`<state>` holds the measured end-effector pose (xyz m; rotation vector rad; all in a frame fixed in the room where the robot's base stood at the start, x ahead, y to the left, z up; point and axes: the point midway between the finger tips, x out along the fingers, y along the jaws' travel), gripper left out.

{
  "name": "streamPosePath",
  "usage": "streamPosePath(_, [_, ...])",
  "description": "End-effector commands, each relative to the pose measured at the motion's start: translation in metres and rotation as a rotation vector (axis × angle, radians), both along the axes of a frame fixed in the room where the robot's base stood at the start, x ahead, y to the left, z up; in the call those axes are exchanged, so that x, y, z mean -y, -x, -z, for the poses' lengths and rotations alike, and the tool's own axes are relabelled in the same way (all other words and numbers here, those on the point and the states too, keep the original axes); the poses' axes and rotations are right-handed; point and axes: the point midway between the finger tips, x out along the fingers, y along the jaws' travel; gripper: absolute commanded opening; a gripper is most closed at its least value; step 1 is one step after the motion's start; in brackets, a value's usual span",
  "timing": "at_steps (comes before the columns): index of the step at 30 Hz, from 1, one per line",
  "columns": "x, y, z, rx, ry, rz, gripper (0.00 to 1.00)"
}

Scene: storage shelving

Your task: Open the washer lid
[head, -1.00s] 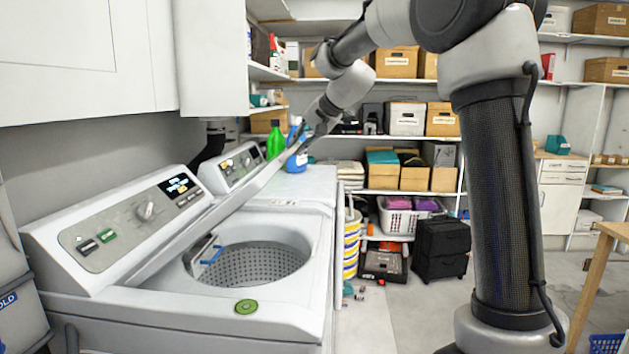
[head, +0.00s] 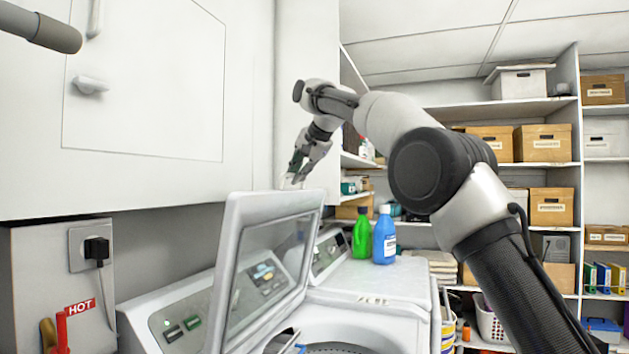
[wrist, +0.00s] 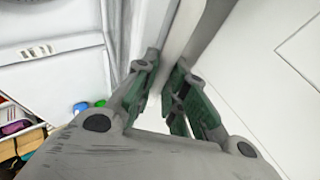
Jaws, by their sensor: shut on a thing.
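The washer lid (head: 262,268) is raised and stands steeply tilted up from the near washer (head: 185,322) in the head view. It has a pale frame and a see-through window. My gripper (head: 292,180) is at the lid's upper edge, near its right corner. In the wrist view, my gripper's fingers (wrist: 168,82) close on the lid's pale edge (wrist: 187,35). The tub opening (head: 345,340) shows only partly at the bottom of the head view.
A green bottle (head: 362,234) and a blue bottle (head: 384,236) stand on the second washer (head: 375,280) behind. A white wall cabinet (head: 150,100) hangs above and left of the lid. Shelves with boxes (head: 543,143) fill the back right.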

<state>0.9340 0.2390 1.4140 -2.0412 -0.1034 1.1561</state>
Motion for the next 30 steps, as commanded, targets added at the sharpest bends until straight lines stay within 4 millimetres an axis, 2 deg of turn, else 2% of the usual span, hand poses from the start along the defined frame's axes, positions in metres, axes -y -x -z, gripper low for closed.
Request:
streamPosePath(3, [-0.013,-0.002,-0.003,0.001,-0.001,-0.002,0.00])
streamPosePath(12, [-0.032,-0.005,-0.007,0.002,-0.002,-0.002,0.00])
streamPosePath(30, [-0.035,-0.006,-0.009,0.004,-0.001,0.000,0.00])
